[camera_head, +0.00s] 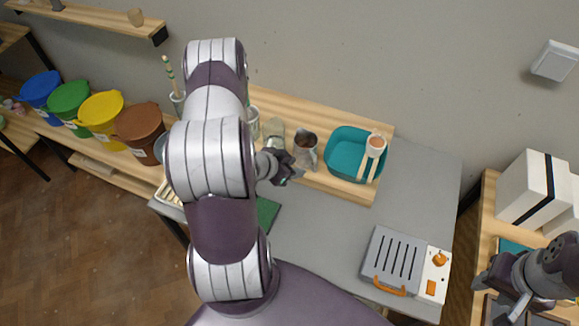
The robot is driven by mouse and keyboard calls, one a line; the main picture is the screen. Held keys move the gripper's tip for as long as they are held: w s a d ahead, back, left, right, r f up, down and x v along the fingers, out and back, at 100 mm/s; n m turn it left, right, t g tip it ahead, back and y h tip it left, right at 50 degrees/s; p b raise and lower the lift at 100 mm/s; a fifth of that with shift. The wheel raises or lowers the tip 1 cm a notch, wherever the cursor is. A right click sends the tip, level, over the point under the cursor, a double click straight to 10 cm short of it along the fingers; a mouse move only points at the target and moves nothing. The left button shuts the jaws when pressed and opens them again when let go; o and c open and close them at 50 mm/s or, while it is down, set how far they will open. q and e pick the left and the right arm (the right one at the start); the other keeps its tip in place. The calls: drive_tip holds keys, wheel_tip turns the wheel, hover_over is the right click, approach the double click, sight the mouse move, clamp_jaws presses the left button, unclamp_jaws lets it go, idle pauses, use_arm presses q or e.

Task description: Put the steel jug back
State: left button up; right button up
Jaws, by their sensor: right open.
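The steel jug (306,150) stands upright on the wooden board at the back of the grey table, with brown showing in its mouth. My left gripper (287,172) is just left of and in front of the jug, low over the board's front edge. Its dark fingers are small and partly hidden by my wrist, so I cannot tell whether they are open or touch the jug. My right gripper (502,297) is far off at the lower right, open, over the right-hand bench.
A teal basin (344,166) with a wooden-handled tool stands right of the jug. A pale container (274,128) is behind left. A grey slotted appliance (393,262) sits front right. Coloured buckets (101,108) line the left shelf. Grey tabletop (330,222) is clear in the middle.

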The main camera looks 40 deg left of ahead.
use_arm(q)
drive_tip(key=s+d+r+n+g+y, duration=0.1)
drive_tip(key=d+r+g+y, duration=0.15)
drive_tip(key=r, duration=0.35)
drive_tip(key=s+d+r+n+g+y, duration=0.1)
drive_tip(key=d+r+g, duration=0.2)
drive_tip(key=r, duration=0.4)
drive_tip(key=s+d+r+n+g, duration=0.1)
drive_tip(key=s+d+r+g, duration=0.1)
drive_tip(key=s+d+r, duration=0.2)
drive_tip(key=s+d+h, duration=0.1)
drive_tip(key=s+d, duration=0.2)
drive_tip(key=d, duration=0.1)
drive_tip(key=shift+s+r+n, duration=0.2)
drive_tip(key=shift+s+n, duration=0.1)
drive_tip(key=shift+s, duration=0.05)
drive_tip(key=shift+w, duration=0.15)
